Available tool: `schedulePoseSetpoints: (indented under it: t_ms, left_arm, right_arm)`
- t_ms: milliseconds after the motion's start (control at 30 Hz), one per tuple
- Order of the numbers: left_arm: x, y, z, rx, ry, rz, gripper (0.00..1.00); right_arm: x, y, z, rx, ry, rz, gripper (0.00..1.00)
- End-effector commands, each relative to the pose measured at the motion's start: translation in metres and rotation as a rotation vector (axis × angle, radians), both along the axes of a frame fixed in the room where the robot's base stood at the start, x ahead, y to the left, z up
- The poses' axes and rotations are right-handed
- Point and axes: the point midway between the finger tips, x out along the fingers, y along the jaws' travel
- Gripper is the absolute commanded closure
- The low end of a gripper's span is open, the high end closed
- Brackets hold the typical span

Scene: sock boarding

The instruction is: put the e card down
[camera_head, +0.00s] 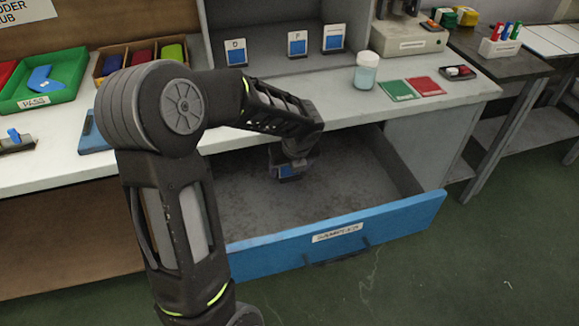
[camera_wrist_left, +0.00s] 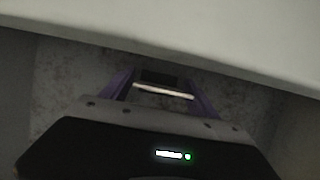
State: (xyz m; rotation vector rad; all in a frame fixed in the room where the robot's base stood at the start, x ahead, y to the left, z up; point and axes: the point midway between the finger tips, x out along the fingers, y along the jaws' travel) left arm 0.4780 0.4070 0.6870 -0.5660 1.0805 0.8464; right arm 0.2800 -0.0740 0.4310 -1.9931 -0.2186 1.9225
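My left gripper (camera_head: 289,166) reaches down into the open drawer under the counter. A small blue and white card (camera_head: 290,172) shows at its fingertips; its letter cannot be read. In the left wrist view the purple fingers of my gripper (camera_wrist_left: 160,84) stand on either side of the card (camera_wrist_left: 163,91), whose pale edge spans the gap between them. The card is inside the drawer, over its floor; whether it touches the floor I cannot tell. My right gripper is not in view.
The blue-fronted drawer (camera_head: 340,236) is pulled out and its grey floor looks bare. Three cards (camera_head: 297,45) stand on the counter's shelf. A jar (camera_head: 366,70), a green pad (camera_head: 396,90) and a red pad (camera_head: 425,87) sit on the counter (camera_head: 340,107) above the drawer.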

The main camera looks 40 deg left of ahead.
Motion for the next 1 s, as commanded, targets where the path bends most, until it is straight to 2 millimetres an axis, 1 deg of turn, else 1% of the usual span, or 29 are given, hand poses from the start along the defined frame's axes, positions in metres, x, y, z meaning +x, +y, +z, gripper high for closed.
schedulePoseSetpoints:
  t_ms: [67,300,467,567,900,1000]
  left_arm:
    - [0.0,0.0,0.0,0.0,0.0,0.0,0.24]
    - [0.0,0.0,0.001,0.0,0.0,0.0,0.24]
    - [-0.001,-0.002,0.01,0.0,-0.003,0.0,0.24]
    - [-0.004,-0.006,0.022,0.001,-0.002,0.001,0.24]
    - [-0.018,-0.027,0.086,0.001,-0.004,-0.001,0.24]
    - [-0.022,-0.033,0.101,0.001,-0.004,-0.001,0.24]
  right_arm:
    - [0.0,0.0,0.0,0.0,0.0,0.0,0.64]
    - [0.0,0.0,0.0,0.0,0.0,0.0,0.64]
    - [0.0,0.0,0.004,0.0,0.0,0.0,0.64]
    - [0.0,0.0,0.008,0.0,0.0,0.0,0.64]
    - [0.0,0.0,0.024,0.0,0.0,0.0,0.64]
    - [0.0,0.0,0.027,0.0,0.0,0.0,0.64]
